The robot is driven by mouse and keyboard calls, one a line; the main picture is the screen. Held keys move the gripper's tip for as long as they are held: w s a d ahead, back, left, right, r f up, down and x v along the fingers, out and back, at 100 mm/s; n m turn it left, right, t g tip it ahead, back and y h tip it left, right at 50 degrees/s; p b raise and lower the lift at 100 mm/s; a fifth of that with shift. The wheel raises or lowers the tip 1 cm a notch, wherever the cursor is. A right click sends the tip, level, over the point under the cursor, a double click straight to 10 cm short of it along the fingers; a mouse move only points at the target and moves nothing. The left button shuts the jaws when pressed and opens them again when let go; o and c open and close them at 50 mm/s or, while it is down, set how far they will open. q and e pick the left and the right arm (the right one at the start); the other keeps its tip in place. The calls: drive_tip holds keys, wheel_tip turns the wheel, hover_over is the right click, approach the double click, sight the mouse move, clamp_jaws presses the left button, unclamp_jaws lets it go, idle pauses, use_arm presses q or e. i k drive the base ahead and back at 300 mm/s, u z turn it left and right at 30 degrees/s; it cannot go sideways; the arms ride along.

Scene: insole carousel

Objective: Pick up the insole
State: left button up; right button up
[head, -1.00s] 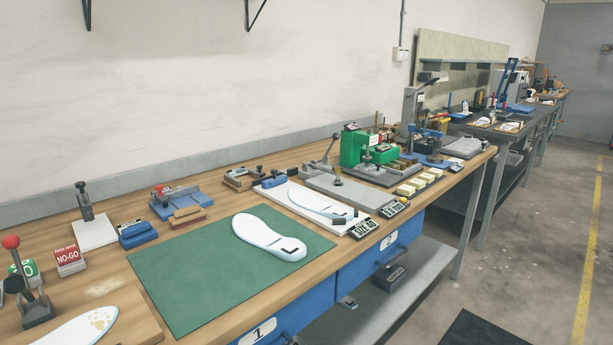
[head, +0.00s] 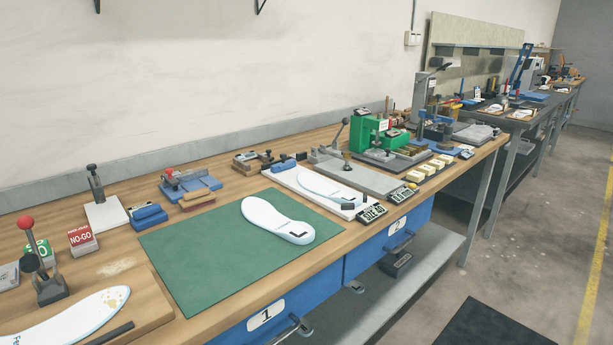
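A white insole (head: 272,219) marked with a black L lies flat on the green mat (head: 180,257) on the wooden workbench. A second white insole shape lies on a white board (head: 291,178) behind and to the right of the mat. A third white insole (head: 75,318) with brown specks lies on a wooden board at the bottom left. Neither of my grippers shows in the head view, and nothing touches the insole on the mat.
Red NO-GO (head: 82,240) and green blocks, a red-knobbed lever (head: 42,262) and blue fixtures (head: 190,185) stand left of and behind the mat. A green press (head: 377,137) stands farther right. Blue drawers (head: 300,305) have protruding handles below the bench edge. Floor at right is clear beyond a dark mat (head: 492,325).

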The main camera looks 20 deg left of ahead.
sight(312, 183)
drive_tip(key=z, duration=1.05)
drive_tip(key=i, duration=1.75)
drive_tip(key=u, duration=3.65)
